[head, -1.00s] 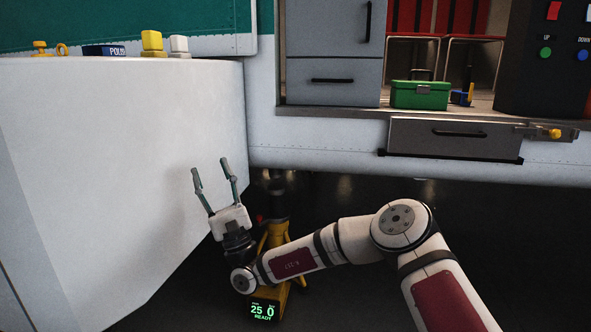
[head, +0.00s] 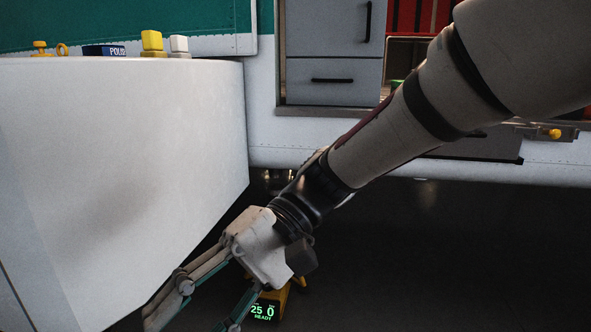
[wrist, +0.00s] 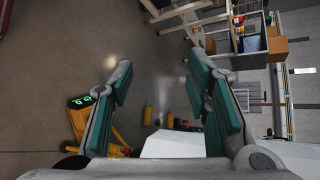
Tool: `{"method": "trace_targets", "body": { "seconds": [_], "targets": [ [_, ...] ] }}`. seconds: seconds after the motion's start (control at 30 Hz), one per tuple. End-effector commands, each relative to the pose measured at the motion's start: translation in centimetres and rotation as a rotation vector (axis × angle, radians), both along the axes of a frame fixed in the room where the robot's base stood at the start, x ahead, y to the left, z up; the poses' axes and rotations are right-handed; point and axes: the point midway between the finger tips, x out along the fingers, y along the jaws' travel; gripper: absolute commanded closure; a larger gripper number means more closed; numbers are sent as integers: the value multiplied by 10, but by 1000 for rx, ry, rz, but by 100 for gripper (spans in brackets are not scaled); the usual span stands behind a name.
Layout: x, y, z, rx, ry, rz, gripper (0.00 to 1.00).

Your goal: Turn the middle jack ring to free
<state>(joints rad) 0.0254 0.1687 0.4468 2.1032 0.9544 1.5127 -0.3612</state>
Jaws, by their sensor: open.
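A yellow jack (head: 298,280) with a lit display (head: 263,311) reading 25, 0 and READY stands low on the floor, mostly hidden behind my gripper (head: 192,318) in the head view. Its upper part and any ring on it are hidden there. My gripper is open and empty, pointing down and left, in front of the jack and beside the white curved body. In the wrist view the jack (wrist: 78,122) and its green display (wrist: 82,101) lie left of my open fingers (wrist: 160,88). I cannot make out a ring or its setting.
The white curved body (head: 120,150) fills the left and lies close to my gripper. Grey drawers (head: 335,80) and a ledge are above. The dark floor (head: 430,260) at right is clear. Small yellow objects (wrist: 147,115) show farther off in the wrist view.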

Motion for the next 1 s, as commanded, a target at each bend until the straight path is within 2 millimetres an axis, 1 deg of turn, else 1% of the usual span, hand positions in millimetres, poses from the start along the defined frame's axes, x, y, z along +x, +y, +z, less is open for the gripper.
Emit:
{"method": "trace_targets", "body": {
  "seconds": [0.03, 0.1, 0.17, 0.3, 0.37, 0.4, 0.47, 0.5, 0.6, 0.7, 0.8, 1.0],
  "targets": [
    [-8, -16, -4, -70, -50, -6, 56],
    [-18, -41, -11, -171, -107, -19, 56],
    [-26, -62, -16, -255, -156, -36, 56],
    [-44, -114, -26, -440, -265, -90, 56],
    [-51, -137, -29, -515, -311, -118, 56],
    [-56, -152, -32, -562, -340, -138, 56],
    [-65, -174, -34, -630, -382, -172, 56],
    [-70, -189, -37, -674, -407, -195, 56],
    [-82, -220, -41, -764, -466, -248, 56],
    [-92, -244, -45, -832, -509, -294, 56],
    [-100, -264, -48, -886, -547, -334, 56],
    [-115, -297, -55, -970, -609, -406, 56]
  ]
}}
